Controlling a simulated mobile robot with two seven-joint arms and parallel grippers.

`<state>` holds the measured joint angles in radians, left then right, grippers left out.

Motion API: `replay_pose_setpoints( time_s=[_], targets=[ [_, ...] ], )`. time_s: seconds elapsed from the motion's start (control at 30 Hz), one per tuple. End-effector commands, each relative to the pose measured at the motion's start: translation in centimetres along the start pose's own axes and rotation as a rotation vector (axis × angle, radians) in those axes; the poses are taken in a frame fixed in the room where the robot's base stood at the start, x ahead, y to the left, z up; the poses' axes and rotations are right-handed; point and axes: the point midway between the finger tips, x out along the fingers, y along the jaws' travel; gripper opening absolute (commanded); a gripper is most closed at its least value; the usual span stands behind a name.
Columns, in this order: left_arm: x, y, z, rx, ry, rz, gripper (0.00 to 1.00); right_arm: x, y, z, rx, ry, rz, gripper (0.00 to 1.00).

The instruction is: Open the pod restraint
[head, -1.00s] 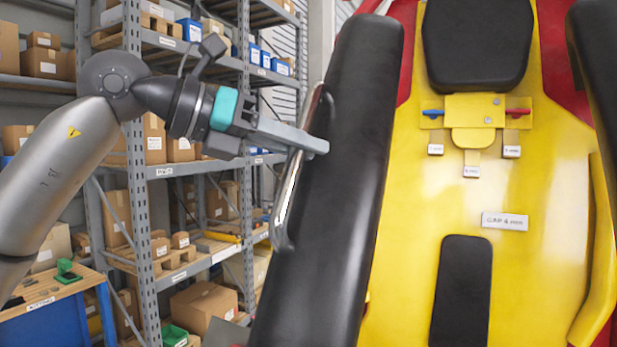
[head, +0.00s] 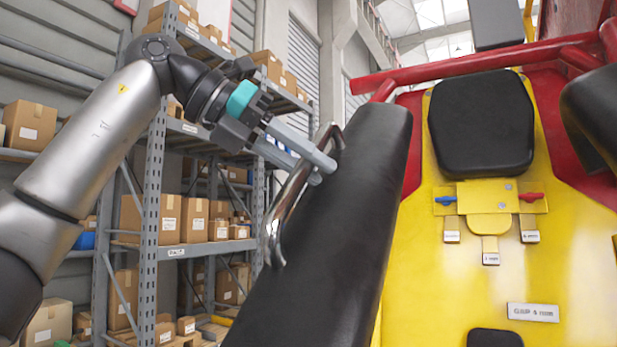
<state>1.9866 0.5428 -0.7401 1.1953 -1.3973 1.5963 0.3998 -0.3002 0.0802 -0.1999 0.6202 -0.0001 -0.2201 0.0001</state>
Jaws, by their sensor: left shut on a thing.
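The pod restraint is a long black padded bar (head: 350,220) that slants up to the right in front of the yellow seat (head: 430,275). A curved chrome handle (head: 283,215) runs along its left side. My left gripper (head: 318,168) comes in from the left and is shut on the handle near its upper end. The fingers hide part of the handle there. A second black pad (head: 592,110) shows at the right edge, cut off by the frame. My right gripper is not in view.
The seat has a black headrest pad (head: 481,125) and a yellow buckle plate (head: 490,203) with a blue and a red tab. A red frame tube (head: 460,58) crosses behind the seat. Grey shelves with cardboard boxes (head: 195,220) stand behind my left arm.

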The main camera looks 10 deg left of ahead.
Motion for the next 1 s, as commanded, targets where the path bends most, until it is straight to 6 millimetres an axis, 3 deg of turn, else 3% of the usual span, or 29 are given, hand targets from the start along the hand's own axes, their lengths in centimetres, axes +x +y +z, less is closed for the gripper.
replay_pose_setpoints(
  time_s=[0.53,0.57,0.63,1.0],
  targets=[
    [-0.29,-0.24,0.40,-0.003,-0.002,-0.002,0.00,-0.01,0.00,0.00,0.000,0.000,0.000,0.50],
    [-0.29,-0.23,0.40,-0.003,-0.002,-0.002,0.31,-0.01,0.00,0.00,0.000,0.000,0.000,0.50],
    [-0.28,-0.22,0.38,-0.003,-0.001,-0.001,0.38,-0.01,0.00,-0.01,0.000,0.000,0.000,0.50],
    [-0.88,-0.13,0.31,-0.004,0.002,0.001,0.40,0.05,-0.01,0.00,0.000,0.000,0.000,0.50]
  ],
)
